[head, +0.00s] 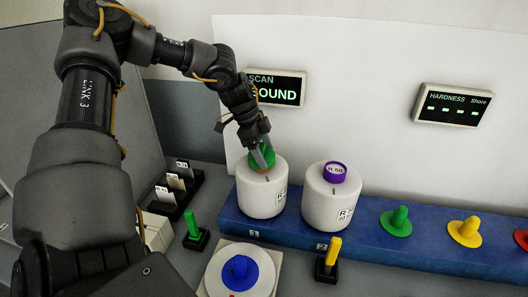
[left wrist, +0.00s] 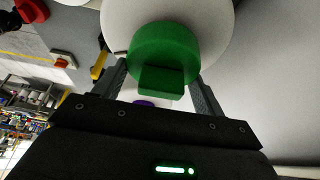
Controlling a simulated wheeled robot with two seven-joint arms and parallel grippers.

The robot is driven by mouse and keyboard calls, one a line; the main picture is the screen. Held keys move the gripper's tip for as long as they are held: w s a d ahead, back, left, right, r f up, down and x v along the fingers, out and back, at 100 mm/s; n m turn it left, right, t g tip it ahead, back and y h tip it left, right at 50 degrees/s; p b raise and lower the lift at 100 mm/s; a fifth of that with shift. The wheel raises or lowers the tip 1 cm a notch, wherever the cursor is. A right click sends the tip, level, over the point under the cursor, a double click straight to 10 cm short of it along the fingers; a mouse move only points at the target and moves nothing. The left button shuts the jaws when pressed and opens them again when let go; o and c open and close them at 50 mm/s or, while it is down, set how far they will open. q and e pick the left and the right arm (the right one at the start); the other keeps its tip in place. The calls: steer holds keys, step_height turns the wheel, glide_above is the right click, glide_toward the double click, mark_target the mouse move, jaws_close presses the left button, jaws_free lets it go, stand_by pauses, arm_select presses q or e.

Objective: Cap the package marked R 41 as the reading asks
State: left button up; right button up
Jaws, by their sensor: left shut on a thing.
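A white package (head: 262,198) stands at place 1 on the blue bench; its side label starts with R, the rest is not readable. My left gripper (head: 261,156) is above its top, shut on a green cap (head: 257,162). In the left wrist view the green cap (left wrist: 164,55) sits between both fingers, against the white package (left wrist: 215,18). I cannot tell whether the cap is fully seated. My right gripper is out of view.
On the blue bench (head: 360,243) to the right lie a green cap (head: 397,221), a yellow cap (head: 466,231) and a red one at the edge. The hardness screen (head: 453,105) shows dashes.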

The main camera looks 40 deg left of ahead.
arm_select(q)
steer(key=shift+f+b, duration=0.35)
steer(key=shift+b, duration=0.1)
steer(key=o, duration=1)
steer(key=shift+o, duration=0.2)
steer(key=shift+r, duration=0.15)
steer(key=shift+a+r, duration=0.2)
steer(key=shift+r, duration=0.05)
steer(key=b+v, duration=0.2)
steer(key=v, duration=0.7)
steer(key=shift+s, duration=0.1)
steer(key=shift+s+a+r+b, duration=0.15)
steer(key=shift+r+b, duration=0.15)
steer(key=shift+r, duration=0.25)
